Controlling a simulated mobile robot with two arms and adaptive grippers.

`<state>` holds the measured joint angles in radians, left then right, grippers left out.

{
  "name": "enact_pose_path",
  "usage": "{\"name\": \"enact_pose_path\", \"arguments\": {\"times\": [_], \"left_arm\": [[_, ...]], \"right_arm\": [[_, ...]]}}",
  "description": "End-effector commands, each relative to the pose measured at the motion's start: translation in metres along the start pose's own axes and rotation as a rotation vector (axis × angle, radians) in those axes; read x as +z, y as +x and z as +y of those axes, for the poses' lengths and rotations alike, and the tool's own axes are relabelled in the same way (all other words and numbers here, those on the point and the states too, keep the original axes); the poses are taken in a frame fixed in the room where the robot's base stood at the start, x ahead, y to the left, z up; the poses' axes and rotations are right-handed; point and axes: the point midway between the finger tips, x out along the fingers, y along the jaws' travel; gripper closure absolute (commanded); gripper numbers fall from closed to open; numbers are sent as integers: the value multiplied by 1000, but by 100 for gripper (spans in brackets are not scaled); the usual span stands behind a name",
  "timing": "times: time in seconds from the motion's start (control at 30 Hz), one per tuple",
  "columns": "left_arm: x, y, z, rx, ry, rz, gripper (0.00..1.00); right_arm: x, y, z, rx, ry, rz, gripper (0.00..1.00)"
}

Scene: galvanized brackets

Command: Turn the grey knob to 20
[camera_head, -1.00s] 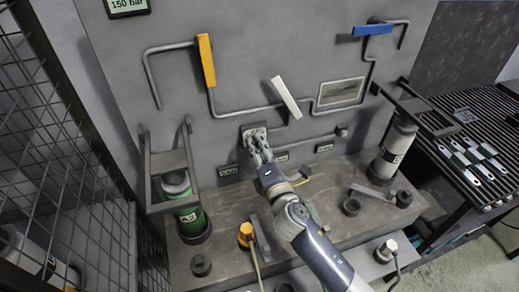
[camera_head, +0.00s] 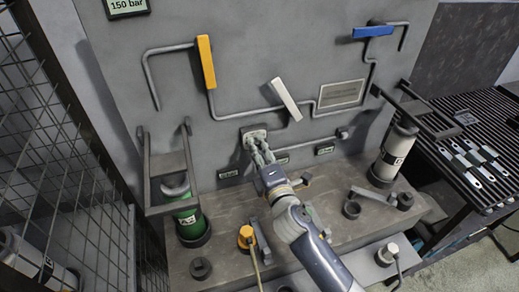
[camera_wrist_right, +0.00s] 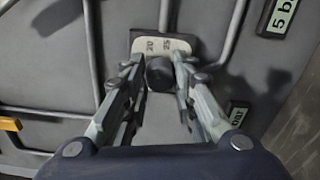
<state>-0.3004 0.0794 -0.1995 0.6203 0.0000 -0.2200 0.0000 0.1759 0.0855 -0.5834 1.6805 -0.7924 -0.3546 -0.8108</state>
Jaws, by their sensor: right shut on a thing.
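The grey knob (camera_wrist_right: 160,74) is a dark round knob on a pale dial plate (camera_wrist_right: 163,44) in the right wrist view. The plate carries the numbers 20 and 25; its other markings are hidden. In the head view the dial plate (camera_head: 254,134) sits on the grey wall panel, and my gripper covers the knob. My right gripper (camera_head: 259,150) reaches up to the knob, and in the right wrist view its fingers (camera_wrist_right: 160,84) stand on both sides of it, shut on it. The knob's pointer cannot be made out. My left gripper is not in view.
Pipes with a yellow lever (camera_head: 206,62), a white lever (camera_head: 286,98) and a blue lever (camera_head: 372,31) run above. A green cylinder (camera_head: 184,211) and a white cylinder (camera_head: 393,154) flank the ledge. A wire cage (camera_head: 62,150) stands at left; a slatted table (camera_head: 470,140) at right.

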Motion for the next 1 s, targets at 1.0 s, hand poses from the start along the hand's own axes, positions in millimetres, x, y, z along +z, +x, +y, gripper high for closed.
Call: {"name": "enact_pose_path", "arguments": {"times": [1.0], "left_arm": [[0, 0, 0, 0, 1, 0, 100]], "right_arm": [[-1, -85, -2, -3, 0, 2, 54]]}}
